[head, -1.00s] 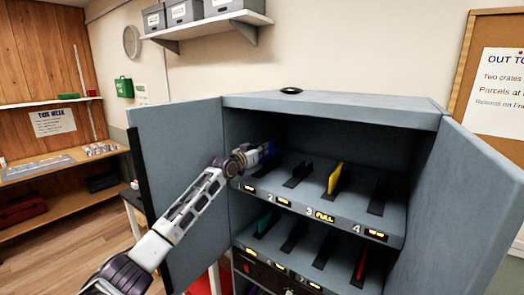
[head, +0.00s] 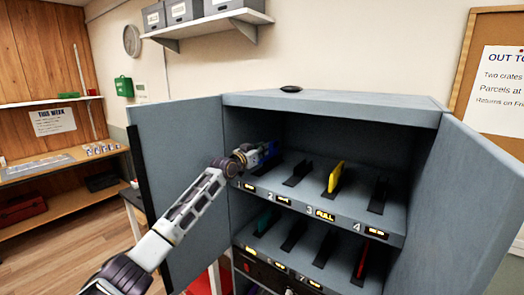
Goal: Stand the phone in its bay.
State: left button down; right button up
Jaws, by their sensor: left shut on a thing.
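My left gripper (head: 254,158) reaches into the upper shelf of the open grey cabinet (head: 330,103), at bay 1 on the left. It is shut on a dark blue phone (head: 269,151), which it holds upright on edge over that bay. The gripper hides part of the phone, and I cannot tell whether the phone's lower edge touches the slot. A yellow phone (head: 335,177) stands in bay 3, whose label (head: 324,215) reads FULL. Bay 2 (head: 297,174) and bay 4 (head: 378,195) hold dark, empty-looking slots. My right gripper is not in view.
The lower shelf holds a teal phone (head: 267,221) at left and a red one (head: 362,260) at right. The open left door (head: 180,190) stands close beside my left arm. The open right door (head: 470,200) bounds the other side.

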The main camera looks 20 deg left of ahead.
pick_arm(q)
jog(key=shift+f+b, duration=0.4)
jog(key=shift+f, duration=0.35)
jog(key=c, duration=1.4)
grip_release()
jog(key=shift+c, duration=0.2)
jog(key=shift+f, duration=0.1)
jog(key=shift+s, duration=0.15)
jog(key=v, duration=1.1)
jog(key=shift+s+a, duration=0.15)
jog(key=shift+s, duration=0.2)
